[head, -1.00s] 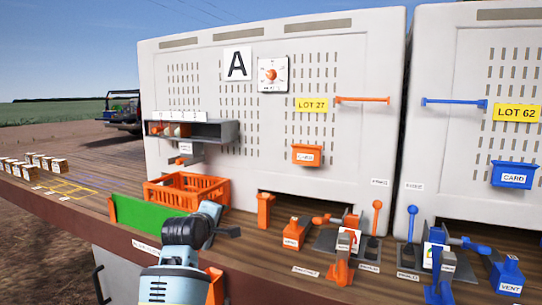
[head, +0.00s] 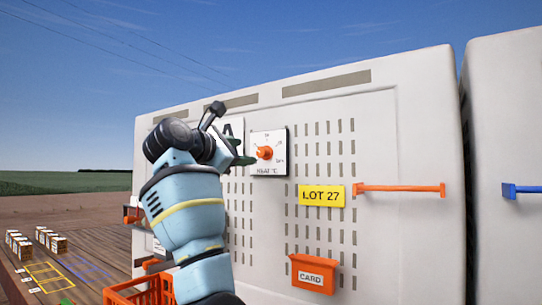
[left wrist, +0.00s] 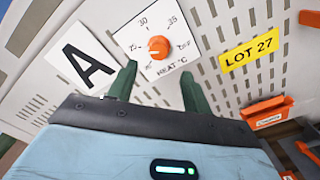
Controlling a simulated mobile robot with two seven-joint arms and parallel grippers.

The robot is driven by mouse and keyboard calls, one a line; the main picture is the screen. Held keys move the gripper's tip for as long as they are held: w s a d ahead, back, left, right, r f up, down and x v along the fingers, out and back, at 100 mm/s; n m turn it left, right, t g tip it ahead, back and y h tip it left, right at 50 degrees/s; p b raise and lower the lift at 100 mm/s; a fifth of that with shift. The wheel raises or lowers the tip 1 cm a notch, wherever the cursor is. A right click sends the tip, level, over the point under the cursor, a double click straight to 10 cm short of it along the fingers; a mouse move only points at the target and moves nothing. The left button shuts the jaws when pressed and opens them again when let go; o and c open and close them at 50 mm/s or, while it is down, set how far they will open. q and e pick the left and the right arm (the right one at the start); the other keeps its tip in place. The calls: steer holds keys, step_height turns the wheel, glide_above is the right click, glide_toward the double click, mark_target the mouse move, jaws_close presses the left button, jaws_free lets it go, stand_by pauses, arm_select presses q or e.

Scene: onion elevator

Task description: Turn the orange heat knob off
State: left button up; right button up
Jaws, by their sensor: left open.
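The orange heat knob (head: 265,153) sits on a white dial plate (head: 281,139) on the grey panel. In the left wrist view the knob (left wrist: 158,47) shows whole, with marks 25, 30, 35 and OFF around it and HEAT °C below. OFF is at the right of the dial. My left gripper (head: 240,152) is raised beside the dial, just left of the knob in the head view. In the left wrist view its two green fingers (left wrist: 157,85) are spread, empty, and below the knob in the picture. They appear apart from the knob. My right gripper is not in view.
The A sign (left wrist: 82,56) is left of the dial, partly behind my left arm in the head view. An orange crate (head: 130,293) stands below.

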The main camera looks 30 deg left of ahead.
mark_target(261, 152)
arm_select(q)
steer(key=shift+w+d+r, duration=0.1)
steer(key=shift+w+d, duration=0.05)
steer(key=shift+w, duration=1.65)
steer(key=shift+w+d+r, duration=0.1)
steer(key=shift+w+d, duration=0.05)
steer(key=shift+w, duration=1.6)
steer(key=c, duration=1)
